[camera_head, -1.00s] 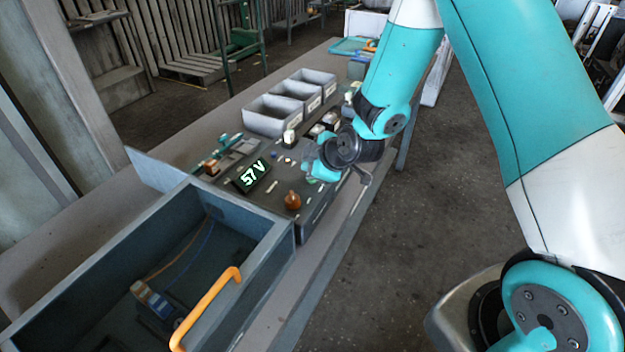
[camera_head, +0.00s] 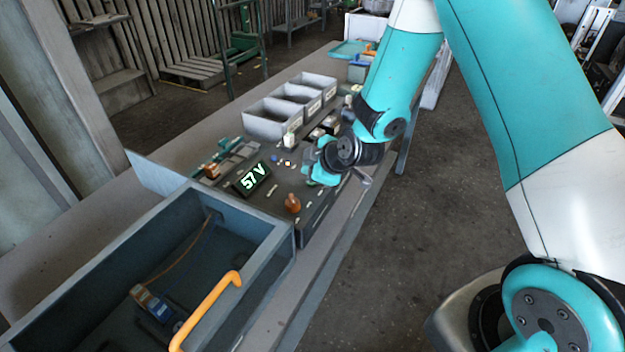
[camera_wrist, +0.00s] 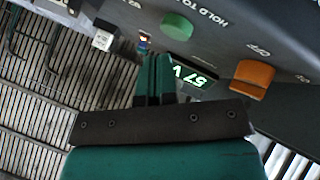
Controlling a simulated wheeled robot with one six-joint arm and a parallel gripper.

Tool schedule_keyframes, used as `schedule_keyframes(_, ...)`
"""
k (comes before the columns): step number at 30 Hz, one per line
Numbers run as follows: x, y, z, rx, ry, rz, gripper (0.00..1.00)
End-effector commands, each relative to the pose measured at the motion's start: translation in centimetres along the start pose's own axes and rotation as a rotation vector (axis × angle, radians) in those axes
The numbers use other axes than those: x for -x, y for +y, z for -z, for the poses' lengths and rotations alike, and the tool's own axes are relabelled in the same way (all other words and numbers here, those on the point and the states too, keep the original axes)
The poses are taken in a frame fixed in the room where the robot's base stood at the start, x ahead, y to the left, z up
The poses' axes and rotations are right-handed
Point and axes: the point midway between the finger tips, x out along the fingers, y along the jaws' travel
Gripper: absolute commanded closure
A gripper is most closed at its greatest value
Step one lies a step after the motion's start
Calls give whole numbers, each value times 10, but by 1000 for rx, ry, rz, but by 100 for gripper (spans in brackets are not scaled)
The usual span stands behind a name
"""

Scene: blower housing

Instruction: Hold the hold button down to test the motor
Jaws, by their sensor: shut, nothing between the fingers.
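The round green hold button (camera_wrist: 176,27) sits on the dark panel beside "HOLD TO" lettering, in the wrist view. My gripper (camera_wrist: 155,58) is shut and empty. Its fingertips appear just below the button in the wrist view; I cannot tell whether they touch the panel. The gripper also shows in the head view (camera_head: 313,165), over the panel's right side.
An orange-brown knob (camera_head: 293,204) stands near the panel's front edge, also in the wrist view (camera_wrist: 252,78). An open blue-grey housing (camera_head: 262,258) with an orange handle (camera_head: 207,310) is at lower left. Grey bins (camera_head: 268,130) stand behind the panel.

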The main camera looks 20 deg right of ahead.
Motion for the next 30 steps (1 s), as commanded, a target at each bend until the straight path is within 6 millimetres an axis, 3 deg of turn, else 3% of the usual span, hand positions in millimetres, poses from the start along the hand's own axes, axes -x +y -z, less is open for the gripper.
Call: schedule_keyframes(30, -5, -4, -4, 0, 0, -1, 100)
